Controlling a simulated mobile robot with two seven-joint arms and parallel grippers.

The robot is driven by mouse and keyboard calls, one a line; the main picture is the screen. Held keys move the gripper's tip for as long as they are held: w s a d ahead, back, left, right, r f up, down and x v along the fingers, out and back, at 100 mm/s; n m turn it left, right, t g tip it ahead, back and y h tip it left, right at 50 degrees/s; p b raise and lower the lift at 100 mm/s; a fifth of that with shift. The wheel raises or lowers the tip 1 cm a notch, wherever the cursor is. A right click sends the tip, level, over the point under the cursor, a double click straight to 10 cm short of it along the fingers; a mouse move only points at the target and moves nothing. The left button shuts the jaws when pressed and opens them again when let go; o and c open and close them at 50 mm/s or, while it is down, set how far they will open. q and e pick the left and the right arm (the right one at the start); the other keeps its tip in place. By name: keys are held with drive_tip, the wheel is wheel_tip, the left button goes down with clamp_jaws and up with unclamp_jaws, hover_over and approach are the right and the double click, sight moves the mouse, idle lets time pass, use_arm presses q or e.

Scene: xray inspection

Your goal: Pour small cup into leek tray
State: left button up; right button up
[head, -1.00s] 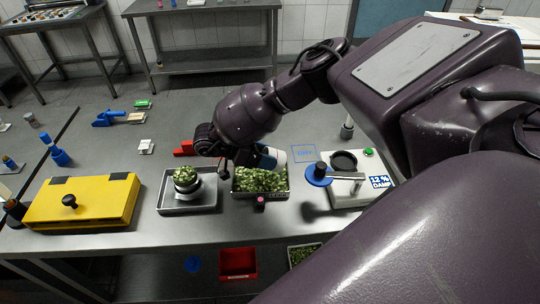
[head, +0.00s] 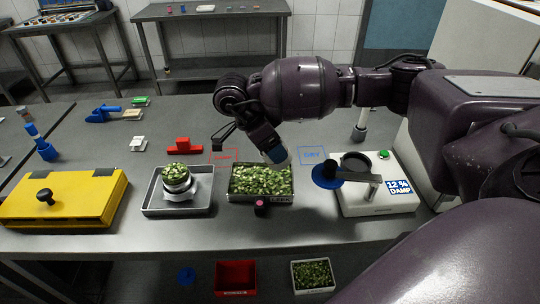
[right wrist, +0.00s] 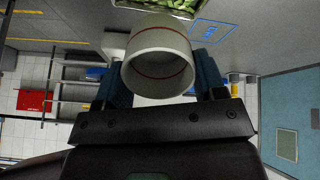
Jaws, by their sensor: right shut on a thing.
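The small white cup (head: 278,154) is held tilted over the back right part of the leek tray (head: 268,200). In the right wrist view the cup (right wrist: 158,62) is pale, with a thin red line around its inside, and its visible inside looks empty. My right gripper (head: 269,145) is shut on the cup, with blue fingers on either side of it. A corner of these pieces shows at the top of the right wrist view. My left gripper is not in view.
Left of the leek tray, a metal tray (head: 150,208) bears a round stand with a heaped cup of greens (head: 176,175). A white device (head: 385,205) with a blue-ended arm stands at the right. A yellow box (head: 95,205) and red block (head: 183,147) are further left.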

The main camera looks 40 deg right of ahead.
drive_tip(key=shift+d+r, duration=0.1)
drive_tip(key=shift+d, duration=0.05)
drive_tip(key=shift+d+r+t+y, duration=0.1)
drive_tip(key=shift+r+t+y, duration=0.5)
drive_tip(key=shift+y, duration=0.3)
drive_tip(key=shift+s+d+r+t+y+p, duration=0.1)
drive_tip(key=shift+r+t+y+p, duration=0.2)
drive_tip(key=shift+y, duration=0.25)
drive_tip(key=shift+s+r+t+y+p, duration=0.15)
drive_tip(key=shift+t+y+p, duration=0.1)
drive_tip(key=shift+t+y, duration=0.25)
drive_tip(key=shift+w+r+y, duration=0.1)
drive_tip(key=shift+y, duration=0.45)
